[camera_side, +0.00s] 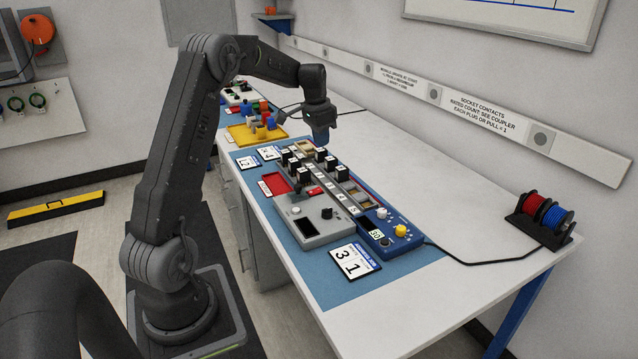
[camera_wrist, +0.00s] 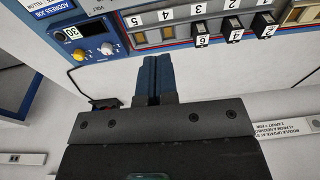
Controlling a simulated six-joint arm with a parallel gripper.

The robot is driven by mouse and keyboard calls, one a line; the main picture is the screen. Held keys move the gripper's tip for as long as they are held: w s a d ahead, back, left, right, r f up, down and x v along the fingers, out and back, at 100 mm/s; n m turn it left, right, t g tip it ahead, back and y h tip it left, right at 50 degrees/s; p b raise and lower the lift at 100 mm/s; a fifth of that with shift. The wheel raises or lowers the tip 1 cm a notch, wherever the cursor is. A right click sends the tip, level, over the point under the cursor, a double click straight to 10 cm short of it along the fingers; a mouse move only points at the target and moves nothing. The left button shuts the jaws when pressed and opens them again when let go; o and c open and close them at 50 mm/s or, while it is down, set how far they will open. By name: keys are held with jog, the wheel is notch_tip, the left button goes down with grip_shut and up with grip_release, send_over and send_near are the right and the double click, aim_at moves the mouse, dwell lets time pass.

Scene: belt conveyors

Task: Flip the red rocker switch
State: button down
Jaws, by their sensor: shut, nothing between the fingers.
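A small red piece (camera_side: 314,190), which looks like the red rocker switch, sits at the far end of the grey control box (camera_side: 322,236). It is too small to tell which way it is tilted. I cannot make it out in the wrist view. My gripper (camera_side: 321,140) is above the far part of the bench equipment, beyond the red piece and clear of it. In the wrist view my gripper's two blue fingers (camera_wrist: 158,60) are together with nothing between them.
The blue-framed conveyor unit (camera_side: 380,240) carries black blocks, numbered tags and a yellow knob (camera_side: 400,230). A red tray (camera_side: 273,183) and a yellow tray (camera_side: 243,136) with coloured blocks lie nearby. Wire spools (camera_side: 541,212) stand at right.

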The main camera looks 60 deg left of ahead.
aim_at(320, 188)
jog(key=a+f, duration=0.1)
jog(key=a, duration=0.1)
jog(key=a+f, duration=0.2)
jog(key=shift+s, duration=0.2)
jog(key=shift+f, duration=0.1)
jog(key=f, duration=0.4)
jog(key=w+f, duration=0.1)
jog(key=f, duration=0.8)
jog(key=shift+w+f, duration=0.35)
jog(key=shift+w, duration=0.05)
jog(key=shift+f, duration=0.1)
